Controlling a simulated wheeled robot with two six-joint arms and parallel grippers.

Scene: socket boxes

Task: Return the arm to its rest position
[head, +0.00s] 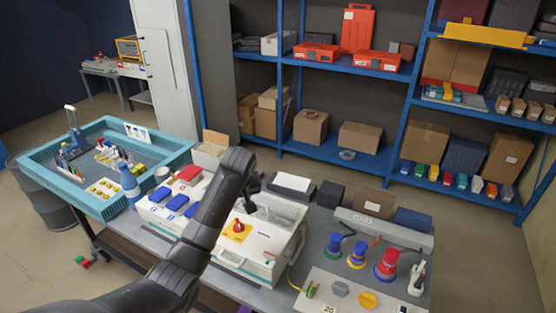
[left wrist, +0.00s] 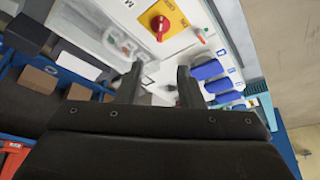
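My left arm (head: 215,205) reaches up from the bottom left, over the workbench. My left gripper (head: 246,203) is above the grey-white box with a red knob on a yellow plate (head: 237,230). In the left wrist view its two fingers (left wrist: 158,88) stand apart with nothing held between them. That yellow plate also shows in the left wrist view (left wrist: 165,20), beyond the fingers. A white socket box with blue covers (head: 174,202) is left of the arm and partly hidden by it. My right gripper is not in view.
A teal tray (head: 40,172) with tools stands at the left. Coloured stacked pieces (head: 386,265), a grey panel (head: 360,293) and a long grey case (head: 385,232) are at the right of the bench. Blue shelving (head: 340,152) with boxes stands behind.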

